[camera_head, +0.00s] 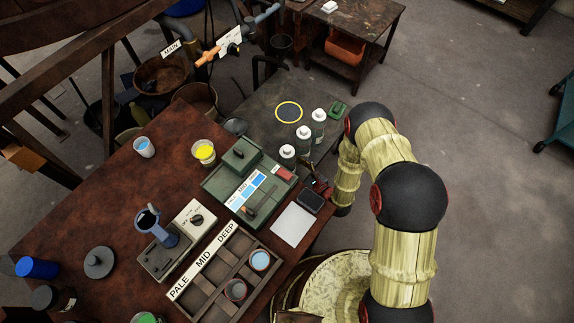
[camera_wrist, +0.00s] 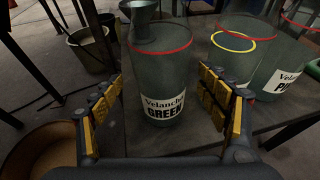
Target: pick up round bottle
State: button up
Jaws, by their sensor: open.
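My gripper (camera_wrist: 161,78) shows in the wrist view with its two yellow-padded fingers spread apart and nothing held. Between and beyond them stands a round grey-green bottle (camera_wrist: 156,75) with a red ring and a white label reading "GREEN". It is upright; I cannot tell its exact gap to the fingers. A second labelled bottle (camera_wrist: 275,85) stands to the right, its label cut off. In the head view several white-capped bottles stand in a row, including a near one (camera_head: 287,152), a middle one (camera_head: 303,132) and a far one (camera_head: 319,115). My arm partly hides the gripper there.
Open floor lies to the right.

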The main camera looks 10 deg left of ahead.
jog(key=b+x, duration=0.1)
jog(key=x, duration=0.2)
jog(key=shift+w+f, duration=0.15)
jog(key=c, duration=0.3)
jog(key=c, duration=1.3)
